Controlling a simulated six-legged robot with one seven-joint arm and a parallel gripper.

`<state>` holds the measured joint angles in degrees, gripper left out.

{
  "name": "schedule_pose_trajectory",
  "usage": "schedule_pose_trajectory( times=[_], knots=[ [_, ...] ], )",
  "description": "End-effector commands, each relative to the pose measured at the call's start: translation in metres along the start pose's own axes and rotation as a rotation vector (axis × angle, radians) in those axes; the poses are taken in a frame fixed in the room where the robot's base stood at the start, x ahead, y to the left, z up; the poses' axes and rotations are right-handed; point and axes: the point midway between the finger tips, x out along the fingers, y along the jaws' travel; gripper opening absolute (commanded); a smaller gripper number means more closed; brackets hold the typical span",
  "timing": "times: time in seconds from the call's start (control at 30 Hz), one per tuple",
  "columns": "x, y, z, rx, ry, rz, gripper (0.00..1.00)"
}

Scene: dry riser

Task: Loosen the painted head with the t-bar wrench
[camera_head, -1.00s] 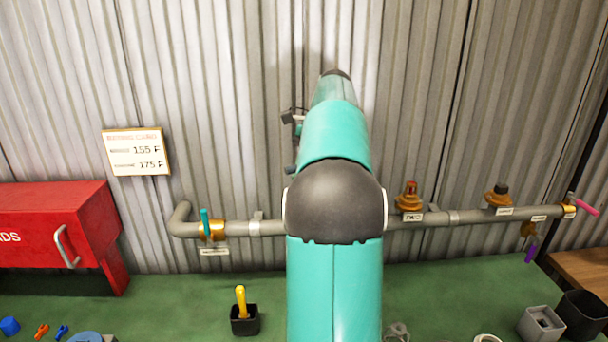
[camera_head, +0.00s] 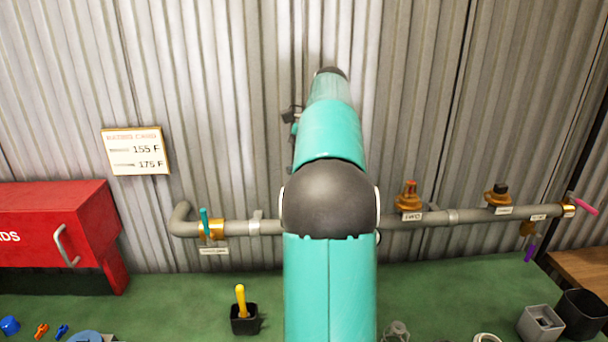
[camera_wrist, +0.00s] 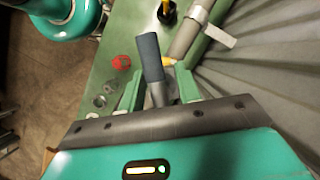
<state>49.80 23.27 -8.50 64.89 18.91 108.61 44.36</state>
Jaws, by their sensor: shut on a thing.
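My gripper (camera_wrist: 158,90) shows in the wrist view with its green fingers closed around a tool with a dark grey grip, which looks like the t-bar wrench (camera_wrist: 150,57). Only part of the tool shows, and its crossbar cannot be made out. It is held above the green bench. In the head view my arm hides the gripper and tool. A brass fitting on the pipe, right of my arm, carries a red-topped head (camera_head: 410,186), likely the painted head. A similar fitting farther right has a black top (camera_head: 500,188). The tool is not seen touching either.
The grey pipe (camera_head: 450,217) runs along the corrugated wall, with a teal-handled valve (camera_head: 205,222) at left and a pink lever (camera_head: 582,205) at right. A black holder (camera_head: 244,320) with a yellow handle stands on the bench. A red cabinet (camera_head: 55,225) stands at left.

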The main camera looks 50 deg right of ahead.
Motion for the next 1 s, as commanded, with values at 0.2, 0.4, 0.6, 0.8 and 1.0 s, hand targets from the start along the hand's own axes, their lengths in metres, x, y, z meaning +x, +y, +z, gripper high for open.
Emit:
schedule_pose_trajectory(
  times=[0.2,0.4,0.6,0.8,1.0],
  knots=[
    [-0.008,0.000,0.003,0.000,0.001,-0.001,0.00],
    [-0.014,0.000,0.006,0.001,0.001,-0.001,0.00],
    [-0.021,0.000,0.009,0.001,0.001,0.000,0.00],
    [-0.026,-0.001,0.010,0.001,-0.001,0.003,0.00],
    [-0.031,-0.002,0.013,0.001,-0.003,0.007,0.00]
  ],
)
